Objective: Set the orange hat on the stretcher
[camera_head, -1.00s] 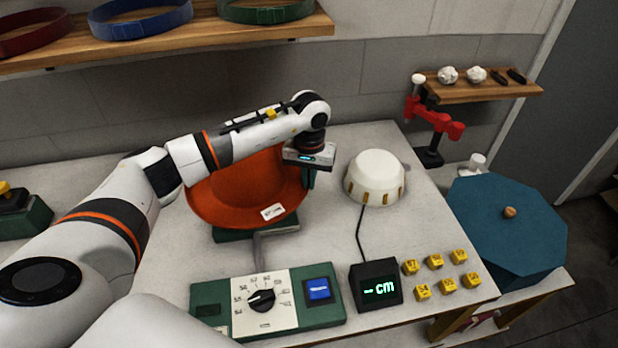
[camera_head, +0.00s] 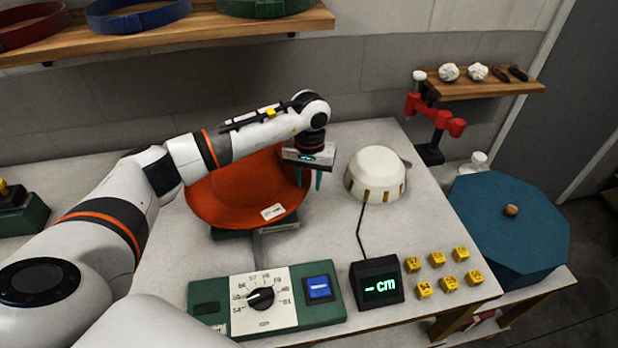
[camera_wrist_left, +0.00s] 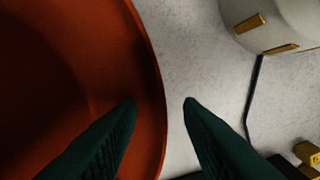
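The orange hat (camera_head: 235,195) lies over a dark green base (camera_head: 275,230), apparently the stretcher, at the middle left of the table. The hat is tilted, with its wide brim and a white tag facing me. It hides most of the base, so I cannot tell how fully it is seated. My left gripper (camera_head: 309,180) is at the hat's right edge, with its two fingers apart. In the left wrist view, the hat's brim (camera_wrist_left: 95,60) edge lies between the open fingertips (camera_wrist_left: 160,102), one finger over the brim and the other over bare table. My right gripper is not in view.
A white dome (camera_head: 377,170) stands close right of the gripper, cabled to a display (camera_head: 376,283). A green dial panel (camera_head: 265,300) lies in front. Several yellow cubes (camera_head: 437,259) lie at the front right. A shelf (camera_head: 180,35) hangs above; a blue-green octagonal box (camera_head: 510,235) stands at right.

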